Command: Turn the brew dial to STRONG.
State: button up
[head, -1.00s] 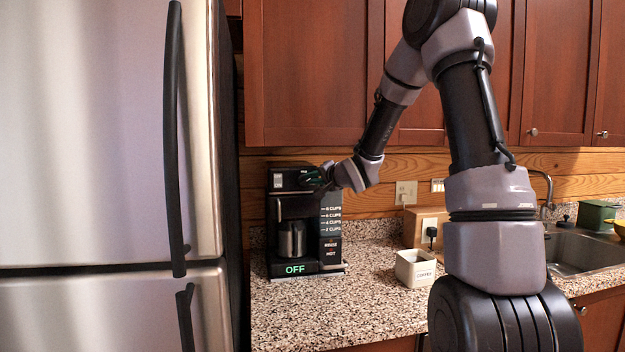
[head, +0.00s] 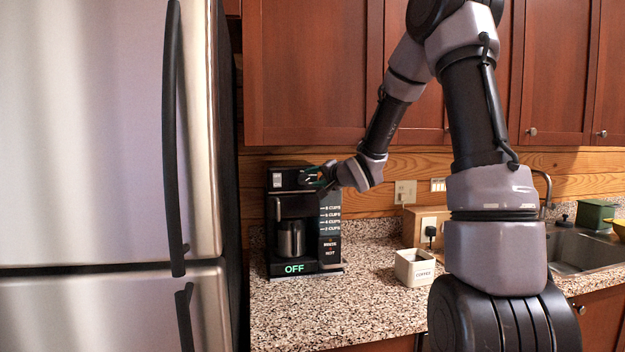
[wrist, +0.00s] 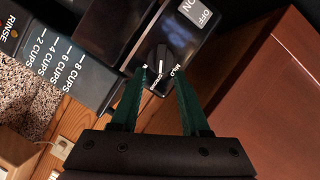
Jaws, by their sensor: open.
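The black coffee maker (head: 331,255) stands on the counter beside the fridge, with a lit green OFF display and a metal carafe (head: 291,240) inside. The brew dial (wrist: 160,61) is a small dark knob on its upper panel, in the wrist view. A MILD label sits by the right fingertip; another label by the left fingertip is partly hidden. My gripper (wrist: 161,74) is open, its green fingers on either side of the dial. I cannot tell whether they touch it. In the head view my gripper (head: 318,178) is at the machine's upper right and covers the dial.
An ON/OFF switch (wrist: 196,12) sits near the dial. A white coffee canister (head: 415,268) stands on the counter to the right of the machine. The fridge (head: 110,140) is close on the left, and cabinets (head: 315,70) hang above. The front counter is clear.

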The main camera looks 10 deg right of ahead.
jog(key=v, duration=0.9)
jog(key=shift+s, duration=0.15)
jog(key=s+d+r+g+h, duration=0.2)
jog(key=s+d+h, duration=0.1)
jog(key=s, duration=0.3)
jog(key=s+d+r+g+h, duration=0.1)
jog(key=s+d+r+h, duration=0.15)
jog(key=s, duration=0.35)
jog(key=s+a+n+g+y, duration=0.1)
jog(key=s+a+n+g, duration=0.1)
jog(key=s, duration=0.6)
jog(key=s+a+f+n+g+y, duration=0.1)
jog(key=s+a+n+g, duration=0.1)
jog(key=s, duration=0.7)
jog(key=shift+s+a+g, duration=0.3)
jog(key=shift+a+g, duration=0.1)
jog(key=shift+a, duration=0.1)
jog(key=shift+f, duration=0.1)
